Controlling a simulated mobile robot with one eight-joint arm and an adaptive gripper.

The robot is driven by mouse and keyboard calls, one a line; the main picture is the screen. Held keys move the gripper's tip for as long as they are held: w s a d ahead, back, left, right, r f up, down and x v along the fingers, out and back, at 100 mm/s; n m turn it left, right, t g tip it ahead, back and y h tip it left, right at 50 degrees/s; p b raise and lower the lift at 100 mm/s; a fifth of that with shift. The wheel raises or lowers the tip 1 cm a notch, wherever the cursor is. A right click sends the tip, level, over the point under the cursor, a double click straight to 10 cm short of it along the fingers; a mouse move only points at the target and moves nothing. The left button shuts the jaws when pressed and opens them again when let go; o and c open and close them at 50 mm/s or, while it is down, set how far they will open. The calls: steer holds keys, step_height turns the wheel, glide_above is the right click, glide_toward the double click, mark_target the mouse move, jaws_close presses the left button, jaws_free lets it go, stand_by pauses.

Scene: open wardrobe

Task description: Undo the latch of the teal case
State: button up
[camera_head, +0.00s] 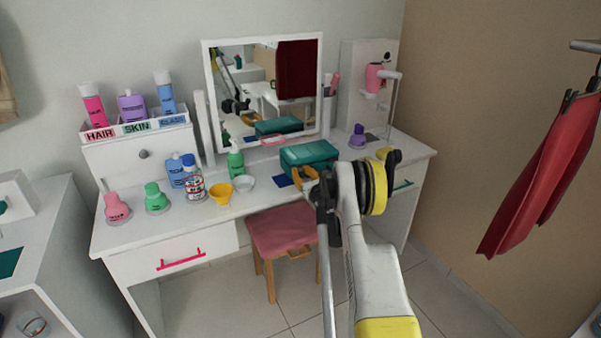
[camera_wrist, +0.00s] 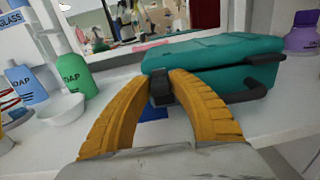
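The teal case (camera_head: 310,155) lies closed on the white dressing table, in front of the mirror. In the wrist view the case (camera_wrist: 215,58) shows its front, with a black handle (camera_wrist: 255,92) at the right. A small black latch (camera_wrist: 161,88) is on its front, left of the handle. My gripper (camera_head: 305,180) is at the near side of the case. In the wrist view the yellow fingertips of my gripper (camera_wrist: 161,80) close in on both sides of the latch and appear to pinch it. Part of the latch is hidden by the fingers.
A green soap bottle (camera_head: 235,160), a white bowl (camera_head: 245,183) and a yellow bowl (camera_head: 220,193) stand left of the case. A purple bottle (camera_head: 357,137) stands to its right. The mirror (camera_head: 207,90) is close behind. A pink stool (camera_head: 284,230) is below.

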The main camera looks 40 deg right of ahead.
jaws_close()
steer(key=shift+f, duration=0.1)
steer(key=shift+s+a+f+t+h, duration=0.1)
steer(key=shift+s+f+t+h, duration=0.15)
steer(key=shift+t, duration=0.5)
steer(key=shift+s+a+f+t+h, duration=0.15)
steer(key=shift+s+t+h, duration=0.1)
steer(key=shift+t, duration=0.5)
steer(key=shift+d, duration=0.1)
steer(key=o, duration=0.9)
jaws_free()
steer(key=v, duration=0.7)
steer(key=shift+s, duration=0.25)
